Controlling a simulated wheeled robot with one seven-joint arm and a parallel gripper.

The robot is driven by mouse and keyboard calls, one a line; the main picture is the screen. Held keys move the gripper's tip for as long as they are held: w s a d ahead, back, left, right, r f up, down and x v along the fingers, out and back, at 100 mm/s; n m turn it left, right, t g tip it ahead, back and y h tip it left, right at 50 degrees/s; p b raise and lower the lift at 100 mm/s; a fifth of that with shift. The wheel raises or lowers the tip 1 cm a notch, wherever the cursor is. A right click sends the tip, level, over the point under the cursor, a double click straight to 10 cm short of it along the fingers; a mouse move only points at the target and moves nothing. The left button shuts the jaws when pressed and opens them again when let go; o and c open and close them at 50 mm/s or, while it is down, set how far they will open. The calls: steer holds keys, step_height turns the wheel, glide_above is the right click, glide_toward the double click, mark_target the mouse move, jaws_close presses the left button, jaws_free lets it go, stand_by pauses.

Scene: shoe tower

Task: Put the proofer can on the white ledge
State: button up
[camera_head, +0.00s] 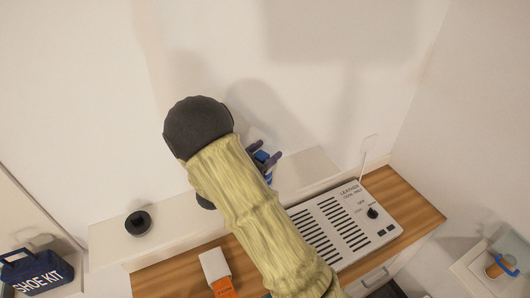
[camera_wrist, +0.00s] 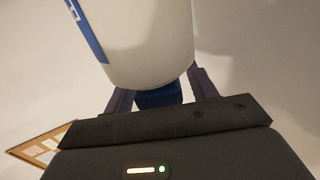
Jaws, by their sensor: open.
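A white can with a blue stripe (camera_wrist: 150,45), which I take to be the proofer can, fills the upper middle of the wrist view. A dark blue part shows below it between the fingers. My gripper (camera_head: 265,154) is open, with its fingers either side of the blue part; contact cannot be told. In the head view only small blue bits show by the fingers, and my arm hides most of the can. The white ledge (camera_head: 308,170) runs along the wall behind the wooden top. The gripper appears over or near it; whether the can rests on it is unclear.
A black round object (camera_head: 138,222) sits on the ledge's left part. A light grey slotted panel with a knob (camera_head: 372,213) and an orange and white box (camera_head: 217,270) are on the wooden top (camera_head: 412,205). A blue shoe kit bag (camera_head: 38,272) is far left.

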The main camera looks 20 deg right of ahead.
steer(key=shift+r, duration=0.25)
steer(key=b+v, duration=0.5)
steer(key=v, duration=0.7)
steer(key=shift+f, duration=0.15)
